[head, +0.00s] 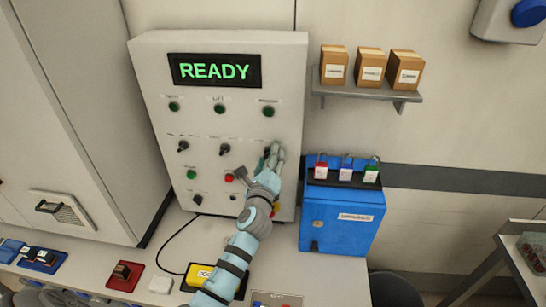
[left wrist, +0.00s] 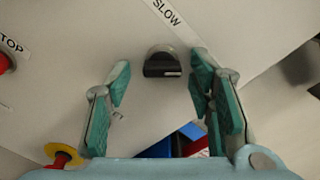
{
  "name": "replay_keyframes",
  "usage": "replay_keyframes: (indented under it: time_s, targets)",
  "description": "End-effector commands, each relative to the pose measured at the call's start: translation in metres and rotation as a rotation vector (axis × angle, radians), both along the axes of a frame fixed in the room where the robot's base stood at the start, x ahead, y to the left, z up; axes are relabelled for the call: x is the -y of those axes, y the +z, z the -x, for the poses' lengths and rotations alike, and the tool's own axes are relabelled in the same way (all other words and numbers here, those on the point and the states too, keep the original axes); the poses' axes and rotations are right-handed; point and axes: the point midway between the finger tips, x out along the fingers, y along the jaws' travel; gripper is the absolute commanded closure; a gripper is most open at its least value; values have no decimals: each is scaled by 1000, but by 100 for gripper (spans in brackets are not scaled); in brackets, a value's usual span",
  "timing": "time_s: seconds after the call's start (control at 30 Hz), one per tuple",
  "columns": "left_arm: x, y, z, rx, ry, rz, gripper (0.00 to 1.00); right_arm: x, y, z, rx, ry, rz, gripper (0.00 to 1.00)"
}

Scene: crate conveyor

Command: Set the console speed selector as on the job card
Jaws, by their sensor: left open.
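The console (head: 150,70) is a pale upright panel with a lit READY display (head: 215,71) and several lamps, knobs and buttons. My left gripper (head: 275,152) is at the right side of its middle row, over a dark knob. In the left wrist view, my open left gripper (left wrist: 161,75) has its fingers on either side of a black selector knob (left wrist: 163,66), with visible gaps. A SLOW label (left wrist: 167,13) sits above the knob; other labels are cut off or hidden. The knob's pale mark points to the right in that view. No job card can be clearly read. My right gripper is out of view.
A red button (head: 229,178) is left of my left arm. A blue cabinet (head: 340,222) with several padlocks stands right of the console. A shelf (head: 366,95) above holds three boxes (head: 370,67). A yellow device (head: 199,273) with a cable lies on the table in front.

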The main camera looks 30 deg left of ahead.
Motion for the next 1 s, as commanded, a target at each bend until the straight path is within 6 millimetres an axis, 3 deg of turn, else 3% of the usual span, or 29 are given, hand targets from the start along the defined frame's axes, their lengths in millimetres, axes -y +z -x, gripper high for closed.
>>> replay_keyframes:
  time_s: [0.2,0.5,1.0]
  targets:
    - [0,1,0,0,0,1,55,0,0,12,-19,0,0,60]
    - [0,1,0,0,0,1,100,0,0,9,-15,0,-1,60]
    - [0,0,0,31,-1,90,100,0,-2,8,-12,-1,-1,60]
